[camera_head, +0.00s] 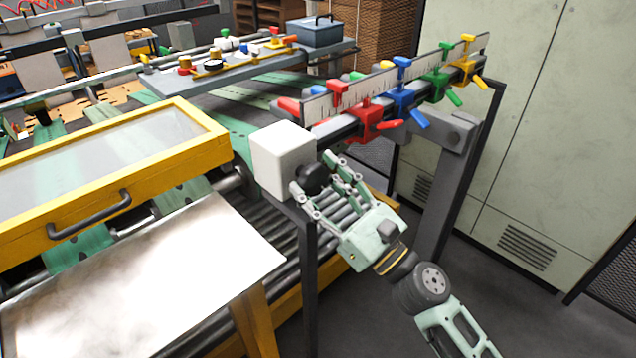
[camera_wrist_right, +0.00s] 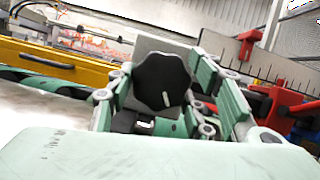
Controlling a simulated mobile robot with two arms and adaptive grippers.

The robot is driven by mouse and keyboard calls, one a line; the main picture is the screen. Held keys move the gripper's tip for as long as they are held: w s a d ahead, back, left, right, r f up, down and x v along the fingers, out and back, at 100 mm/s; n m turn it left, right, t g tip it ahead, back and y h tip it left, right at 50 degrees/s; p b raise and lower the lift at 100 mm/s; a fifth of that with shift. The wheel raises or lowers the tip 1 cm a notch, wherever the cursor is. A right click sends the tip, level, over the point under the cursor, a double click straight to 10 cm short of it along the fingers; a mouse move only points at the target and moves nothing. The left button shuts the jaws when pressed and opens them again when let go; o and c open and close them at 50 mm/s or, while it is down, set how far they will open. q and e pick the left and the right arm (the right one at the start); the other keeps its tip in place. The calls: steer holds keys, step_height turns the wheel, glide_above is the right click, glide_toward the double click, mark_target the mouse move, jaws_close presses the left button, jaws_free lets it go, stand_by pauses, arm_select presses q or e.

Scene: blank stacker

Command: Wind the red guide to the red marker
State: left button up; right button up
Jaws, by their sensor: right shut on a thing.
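The red guide (camera_head: 368,122) sits on the rail near its left end, just right of the white box (camera_head: 283,160). A red marker (camera_head: 337,95) stands on the ruler above, a little left of the guide. A black knob (camera_head: 314,179) sticks out of the white box; in the right wrist view the knob (camera_wrist_right: 161,81) lies between the fingers. My right gripper (camera_head: 325,180) is shut on the knob, its fingers on both sides. In the right wrist view the red guide (camera_wrist_right: 284,108) is partly hidden behind a finger. My left gripper is not in view.
Blue (camera_head: 402,99), green (camera_head: 437,84) and yellow (camera_head: 465,65) guides sit farther right along the rail. A yellow-framed cover (camera_head: 215,143) and a metal sheet (camera_head: 150,270) lie to the left. A pale cabinet (camera_head: 530,130) stands behind. Open floor shows at lower right.

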steer(key=shift+c, duration=1)
steer(key=shift+n, duration=0.5)
